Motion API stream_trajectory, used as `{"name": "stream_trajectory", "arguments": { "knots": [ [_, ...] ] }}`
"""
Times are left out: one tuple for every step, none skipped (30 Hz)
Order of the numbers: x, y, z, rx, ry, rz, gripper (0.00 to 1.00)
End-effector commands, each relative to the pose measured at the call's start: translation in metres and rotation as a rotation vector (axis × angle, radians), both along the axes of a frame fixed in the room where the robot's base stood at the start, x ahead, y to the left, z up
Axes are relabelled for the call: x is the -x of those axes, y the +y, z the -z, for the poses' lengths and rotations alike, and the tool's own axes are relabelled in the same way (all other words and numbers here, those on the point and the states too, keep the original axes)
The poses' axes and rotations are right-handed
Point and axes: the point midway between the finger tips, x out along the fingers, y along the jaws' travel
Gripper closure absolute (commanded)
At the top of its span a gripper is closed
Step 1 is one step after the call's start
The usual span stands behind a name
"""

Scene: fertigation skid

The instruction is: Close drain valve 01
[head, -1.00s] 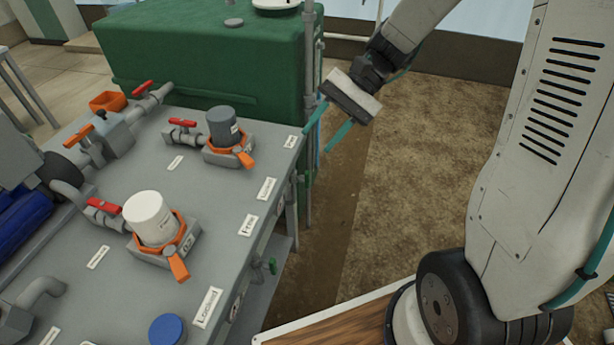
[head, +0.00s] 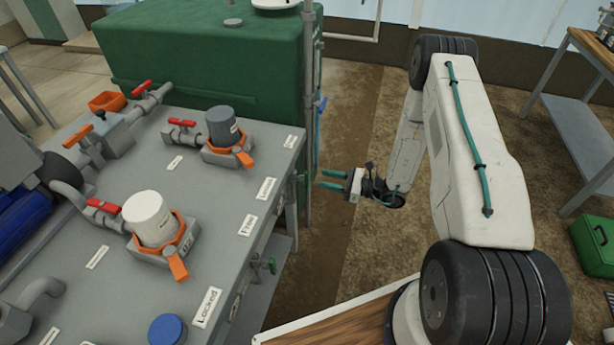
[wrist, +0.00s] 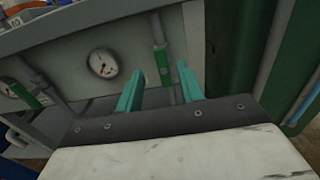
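My gripper (head: 321,179) is low beside the right edge of the skid bench, its teal fingers apart, empty and pointing left toward the skid. In the wrist view, a green-handled valve (wrist: 161,62) on a vertical pipe stands beyond the gap between the fingertips (wrist: 169,82), apart from them. Another green handle (wrist: 38,92) is at the left. In the head view, a green handle (head: 271,266) shows below the bench edge. No readable label shows which one is drain valve 01.
A round gauge (wrist: 102,63) sits on the panel left of the green-handled valve. The green tank (head: 210,55) and its pipes stand behind the bench (head: 215,215).

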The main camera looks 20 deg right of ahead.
Motion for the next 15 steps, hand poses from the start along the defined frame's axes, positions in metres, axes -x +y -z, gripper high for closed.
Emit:
{"name": "stream_trajectory", "arguments": {
  "knots": [
    [0.000,0.000,0.004,-0.004,0.004,0.010,0.62],
    [-0.001,0.001,0.005,-0.006,0.006,0.012,0.62],
    [-0.003,0.004,0.006,-0.006,0.007,0.014,0.62],
    [-0.005,0.007,0.007,-0.006,0.007,0.014,0.62],
    [-0.008,0.010,0.007,-0.006,0.007,0.013,0.62],
    [-0.011,0.015,0.006,-0.006,0.007,0.012,0.62],
    [-0.014,0.020,0.006,-0.006,0.007,0.011,0.62],
    [-0.017,0.024,0.006,-0.006,0.006,0.011,0.62],
    [-0.021,0.029,0.006,-0.005,0.006,0.010,0.62],
    [-0.024,0.033,0.006,-0.006,0.006,0.011,0.62],
    [-0.027,0.037,0.006,-0.006,0.006,0.011,0.62],
    [-0.030,0.042,0.006,-0.005,0.006,0.010,0.62],
    [-0.033,0.046,0.006,-0.005,0.006,0.011,0.62],
    [-0.035,0.049,0.006,-0.005,0.006,0.011,0.62],
    [-0.038,0.052,0.006,-0.005,0.006,0.011,0.62]
  ]
}}
